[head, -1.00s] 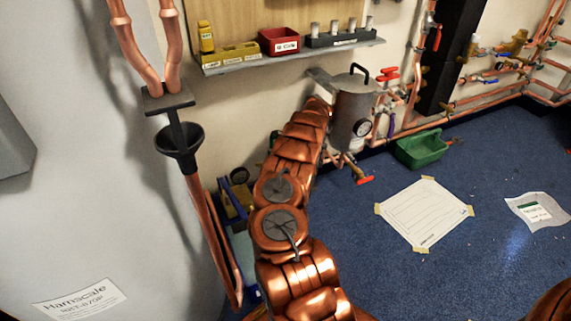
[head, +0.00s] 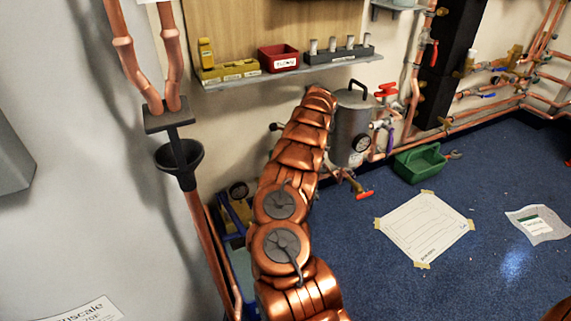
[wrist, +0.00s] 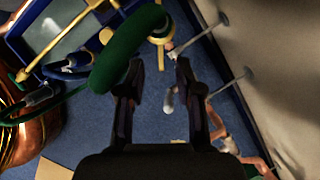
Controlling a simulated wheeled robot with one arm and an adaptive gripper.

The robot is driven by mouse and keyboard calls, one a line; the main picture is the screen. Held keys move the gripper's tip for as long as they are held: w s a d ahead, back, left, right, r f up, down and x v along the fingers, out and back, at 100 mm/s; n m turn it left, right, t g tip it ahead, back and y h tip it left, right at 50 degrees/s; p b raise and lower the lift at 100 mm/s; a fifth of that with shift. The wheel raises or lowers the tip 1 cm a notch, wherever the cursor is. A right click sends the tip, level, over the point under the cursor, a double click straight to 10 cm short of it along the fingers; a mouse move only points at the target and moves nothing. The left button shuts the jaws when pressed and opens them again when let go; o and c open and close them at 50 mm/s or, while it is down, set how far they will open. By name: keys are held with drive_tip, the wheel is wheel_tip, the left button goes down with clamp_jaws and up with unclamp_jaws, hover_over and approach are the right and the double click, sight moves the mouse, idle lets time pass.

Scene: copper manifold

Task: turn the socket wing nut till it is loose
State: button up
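My gripper (wrist: 159,68) is open in the wrist view, with its two dark fingers apart and nothing clearly held between them. A thick green hose (wrist: 125,48) passes across or close to the left fingertip. A yellow fitting (wrist: 160,30) with a ring-like part lies beyond the fingertips. A small pale rounded end (wrist: 168,103) shows between the fingers, farther off. I cannot make out the socket wing nut for certain in either view. In the head view my copper-coloured arm hides the gripper.
A blue-framed unit (wrist: 60,30) is at the wrist view's upper left; it partly shows left of my arm in the head view (head: 236,212). A steel tank (head: 350,128) with a gauge stands right of my arm. A green caddy (head: 419,163) and paper sheet (head: 424,229) lie on open blue floor.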

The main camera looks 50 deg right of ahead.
drive_tip(key=shift+a, duration=0.15)
drive_tip(key=shift+c, duration=1.4)
drive_tip(key=shift+a, duration=0.35)
drive_tip(key=shift+c, duration=0.8)
drive_tip(key=s+a+f+m+y, duration=0.1)
drive_tip(key=a+y, duration=0.1)
drive_tip(key=a, duration=0.1)
drive_tip(key=s+a+f+t+y+p, duration=0.1)
drive_tip(key=a, duration=0.3)
drive_tip(key=s+a+m+y+p, duration=0.1)
drive_tip(key=a+y, duration=0.1)
drive_tip(key=a, duration=0.1)
drive_tip(key=shift+s+a+f+m+t+y, duration=0.1)
drive_tip(key=shift+a+f+m+t+y, duration=0.2)
drive_tip(key=shift+a+f+t, duration=0.1)
clamp_jaws()
drive_tip(key=s+d+f+m+t+h, duration=0.35)
drive_tip(key=s+m+t+h, duration=0.2)
drive_tip(key=m, duration=0.65)
drive_tip(key=s+d+f+m+t+h, duration=0.2)
drive_tip(key=s+f+m+t+h, duration=0.4)
drive_tip(key=m, duration=0.6)
drive_tip(key=w+d+b, duration=0.4)
drive_tip(key=w, duration=0.8)
drive_tip(key=shift+d+r+t+y+b, duration=0.2)
drive_tip(key=shift+r+t+y+b, duration=0.15)
drive_tip(key=shift+t+y, duration=0.1)
